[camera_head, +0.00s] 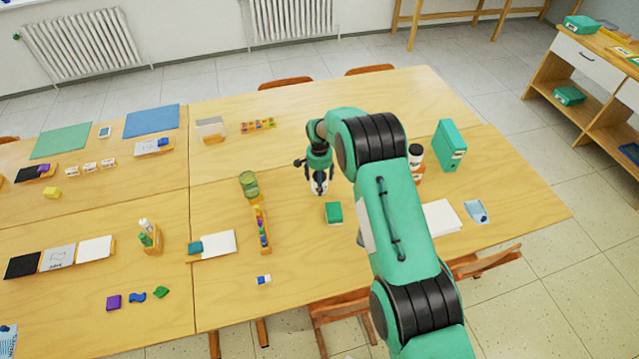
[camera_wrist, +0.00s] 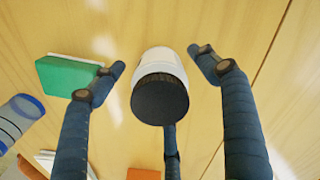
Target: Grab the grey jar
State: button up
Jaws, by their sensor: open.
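A jar with a pale grey-white body (camera_wrist: 160,60) and a dark, ribbed lid (camera_wrist: 160,98) is in the middle of the wrist view. It stands between the spread fingers of my gripper (camera_wrist: 158,62), with visible gaps at both sides. A third finger shows below the lid, and I cannot tell whether it touches the jar. In the head view my gripper (camera_head: 319,182) points down over the table, and the pale jar (camera_head: 319,188) shows partly between its fingers. My gripper is open and holds nothing.
A green box (camera_head: 333,212) lies close by on the table (camera_head: 290,290). A green glass jar (camera_head: 248,184) and an orange rack (camera_head: 262,230) are to the left. A dark-lidded bottle (camera_head: 416,155) and an upright green binder (camera_head: 450,146) stand to the right.

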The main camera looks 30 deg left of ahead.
jog(key=c, duration=1.5)
jog(key=shift+c, duration=0.2)
jog(key=shift+r, duration=0.1)
jog(key=shift+r, duration=4.9)
